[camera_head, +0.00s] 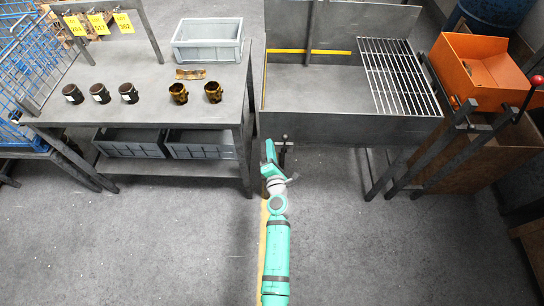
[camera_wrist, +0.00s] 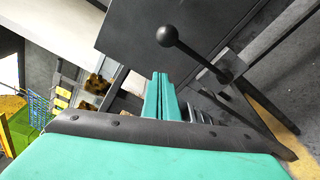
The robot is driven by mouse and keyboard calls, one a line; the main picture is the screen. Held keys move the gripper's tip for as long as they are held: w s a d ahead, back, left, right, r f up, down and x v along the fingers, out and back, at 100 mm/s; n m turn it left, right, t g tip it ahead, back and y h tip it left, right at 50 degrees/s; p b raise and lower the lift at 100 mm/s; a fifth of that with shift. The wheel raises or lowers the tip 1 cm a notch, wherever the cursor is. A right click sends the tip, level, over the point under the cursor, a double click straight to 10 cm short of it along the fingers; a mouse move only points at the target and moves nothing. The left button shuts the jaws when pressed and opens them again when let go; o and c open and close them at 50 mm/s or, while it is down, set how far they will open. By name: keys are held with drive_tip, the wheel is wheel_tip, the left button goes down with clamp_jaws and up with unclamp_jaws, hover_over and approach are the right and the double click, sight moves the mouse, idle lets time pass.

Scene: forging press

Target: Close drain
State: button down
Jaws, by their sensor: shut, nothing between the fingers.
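The drain lever is a dark rod with a black ball knob (camera_wrist: 167,36), in the wrist view just above and right of my fingertips. The rod slants down right from the knob to a dark fitting (camera_wrist: 224,75). In the head view a small dark knob (camera_head: 284,137) shows at the front lower edge of the grey metal basin (camera_head: 330,128). My gripper (camera_wrist: 158,78) is shut and empty, with its teal fingers side by side. It appears apart from the knob. In the head view my gripper (camera_head: 269,146) is just left of the knob, in front of the basin.
Left of the basin stands a grey table (camera_head: 150,90) with several dark cups and a grey crate (camera_head: 208,58). Grey bins (camera_head: 130,148) sit on its lower shelf. A wire rack (camera_head: 400,85) covers the basin's right part. An orange bin (camera_head: 475,85) stands farther right. The front floor is open.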

drive_tip(key=shift+d+r, duration=0.4)
drive_tip(key=shift+d, duration=0.45)
drive_tip(key=shift+d+r, duration=0.4)
drive_tip(key=shift+d, duration=0.45)
